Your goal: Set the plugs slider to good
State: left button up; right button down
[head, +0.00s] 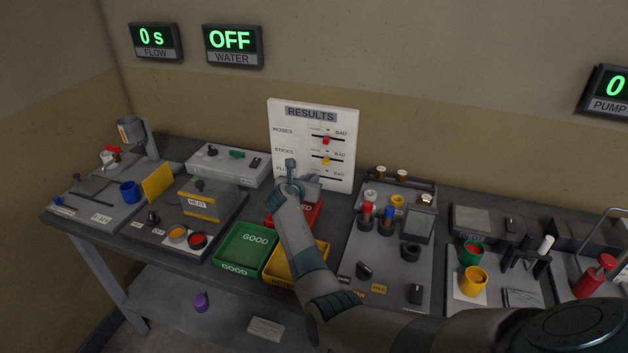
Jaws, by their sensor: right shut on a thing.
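The white results board (345,115) stands against the wall at the back of the bench, with three slider rows. The right gripper is at the left part of that row, shut on what seems to be the plugs slider knob. My left gripper is out of view.
A green tray (242,262) marked good, a yellow tray (318,254) and a red tray (313,210) lie below the board, partly behind my right arm. Machines crowd the bench on both sides. A purple piece (201,302) lies on the lower shelf.

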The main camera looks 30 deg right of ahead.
jog(key=shift+r, duration=0.1)
jog(key=c, duration=1.8)
grip_release()
jog(key=shift+w+a, duration=0.1)
jog(key=shift+o, duration=0.4)
jog(key=shift+w, duration=0.1)
jog(key=shift+v, duration=0.9)
jog(key=b+v, duration=0.1)
jog(key=v, duration=1.4)
jog(key=shift+s+a+b, duration=0.25)
jog(key=shift+s+b, duration=0.05)
